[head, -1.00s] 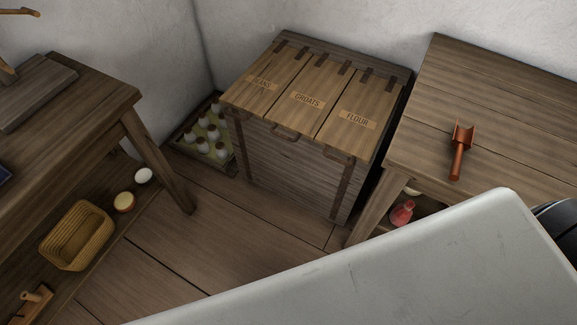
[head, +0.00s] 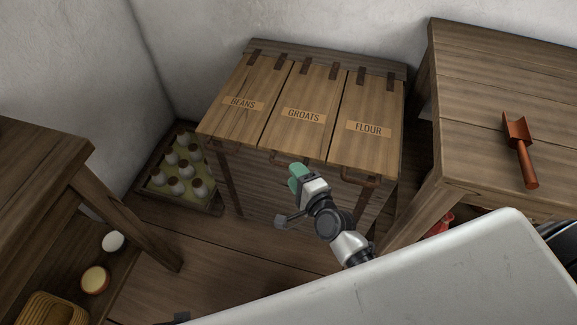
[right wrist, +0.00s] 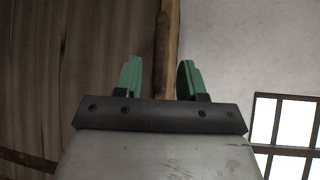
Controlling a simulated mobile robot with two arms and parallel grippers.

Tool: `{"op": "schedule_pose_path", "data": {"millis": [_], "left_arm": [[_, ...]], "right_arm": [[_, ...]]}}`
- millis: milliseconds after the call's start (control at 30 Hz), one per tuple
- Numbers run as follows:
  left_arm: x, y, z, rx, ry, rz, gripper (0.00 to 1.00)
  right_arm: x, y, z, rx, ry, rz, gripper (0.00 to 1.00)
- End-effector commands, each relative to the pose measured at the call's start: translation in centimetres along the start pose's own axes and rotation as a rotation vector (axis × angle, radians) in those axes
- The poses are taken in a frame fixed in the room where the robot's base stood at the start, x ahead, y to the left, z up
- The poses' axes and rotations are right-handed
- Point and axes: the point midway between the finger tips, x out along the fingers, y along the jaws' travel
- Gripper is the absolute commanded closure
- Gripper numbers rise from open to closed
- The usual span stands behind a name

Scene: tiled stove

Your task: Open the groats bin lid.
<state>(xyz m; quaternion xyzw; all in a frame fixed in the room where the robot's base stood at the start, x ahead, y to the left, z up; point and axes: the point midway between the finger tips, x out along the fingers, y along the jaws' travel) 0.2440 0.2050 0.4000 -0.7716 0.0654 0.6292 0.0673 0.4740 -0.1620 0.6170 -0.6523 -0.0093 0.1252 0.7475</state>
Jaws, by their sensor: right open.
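The groats bin lid (head: 300,132) is the middle of three wooden lids on a chest in the head view. It is shut and lies flush with its neighbours. Its front edge shows, but its handle is hard to make out near my gripper. My right gripper (head: 297,178) has green fingertips and appears just in front of and below that front edge; I cannot tell whether it touches anything. In the right wrist view its two green fingers (right wrist: 158,80) stand apart with nothing clearly held between them. My left gripper is not in view.
The beans lid (head: 240,118) and flour lid (head: 366,145) flank it, both shut. A table with a red-brown scoop (head: 521,150) stands at right. A crate of bottles (head: 180,172) sits on the floor left of the chest. Another table (head: 40,170) is at left.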

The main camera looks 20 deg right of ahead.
Motion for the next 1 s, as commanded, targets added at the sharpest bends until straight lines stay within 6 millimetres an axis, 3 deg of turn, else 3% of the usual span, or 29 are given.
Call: {"op": "schedule_pose_path", "data": {"millis": [100, 267, 633, 900, 1000], "left_arm": [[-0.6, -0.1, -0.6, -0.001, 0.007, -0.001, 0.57], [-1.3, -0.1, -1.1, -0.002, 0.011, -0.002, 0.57], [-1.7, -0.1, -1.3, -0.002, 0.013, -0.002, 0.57], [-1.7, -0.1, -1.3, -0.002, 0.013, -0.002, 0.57], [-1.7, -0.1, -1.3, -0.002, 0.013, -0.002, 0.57]], "right_arm": [[2.2, 0.0, 0.0, 0.0, 0.0, -0.002, 0.6], [3.9, 0.1, -0.1, -0.001, 0.001, 0.0, 0.6], [4.4, 0.1, 0.0, -0.002, 0.0, 0.002, 0.6], [4.4, 0.1, 0.0, -0.002, 0.0, 0.002, 1.0], [4.4, 0.1, 0.0, -0.002, 0.0, 0.002, 1.0]]}}
